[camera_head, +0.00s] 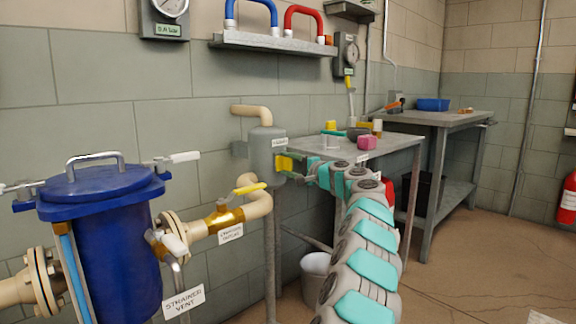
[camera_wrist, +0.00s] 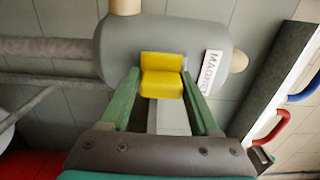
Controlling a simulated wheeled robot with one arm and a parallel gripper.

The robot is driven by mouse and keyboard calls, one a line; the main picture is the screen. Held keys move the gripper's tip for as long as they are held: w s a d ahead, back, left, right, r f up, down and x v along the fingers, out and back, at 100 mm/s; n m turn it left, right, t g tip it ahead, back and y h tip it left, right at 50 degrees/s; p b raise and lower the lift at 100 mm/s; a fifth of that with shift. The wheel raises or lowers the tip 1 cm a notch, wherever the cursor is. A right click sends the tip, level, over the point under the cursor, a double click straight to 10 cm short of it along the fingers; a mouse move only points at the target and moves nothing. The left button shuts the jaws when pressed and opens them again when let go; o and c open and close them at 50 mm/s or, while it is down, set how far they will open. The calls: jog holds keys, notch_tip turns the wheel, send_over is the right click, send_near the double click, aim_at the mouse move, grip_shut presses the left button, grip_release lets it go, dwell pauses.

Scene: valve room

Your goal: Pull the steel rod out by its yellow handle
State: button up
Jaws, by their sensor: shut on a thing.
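The yellow handle (camera_head: 284,163) sits on the front of a grey cylindrical housing (camera_head: 264,150) on the pipework. In the wrist view the handle (camera_wrist: 162,76) lies between the two green fingers of my gripper (camera_wrist: 163,84), against the face of the housing (camera_wrist: 125,45). My gripper (camera_head: 291,168) is shut on the handle, its arm reaching in from the lower right. A label partly reading "MAG" is on the housing. I cannot make out the steel rod; no clear length of it shows outside the housing.
A grey workbench (camera_head: 395,150) with small coloured objects stands to the right, close by my arm. A yellow-levered valve (camera_head: 225,215) and a blue strainer (camera_head: 105,240) are to the left. A shelf (camera_head: 270,43) with blue and red handles is above; a white bucket (camera_head: 315,275) is below.

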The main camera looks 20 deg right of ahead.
jog(key=shift+s+r, duration=0.1)
jog(key=shift+r, duration=0.05)
grip_shut()
jog(key=b+v, duration=0.4)
jog(key=v, duration=1.4)
jog(key=shift+s, duration=0.2)
jog(key=shift+d+r, duration=0.1)
jog(key=o, duration=1.3)
grip_release()
jog(key=shift+o, duration=0.2)
jog(key=v, duration=0.7)
jog(key=shift+s+d, duration=0.15)
jog(key=shift+s, duration=0.2)
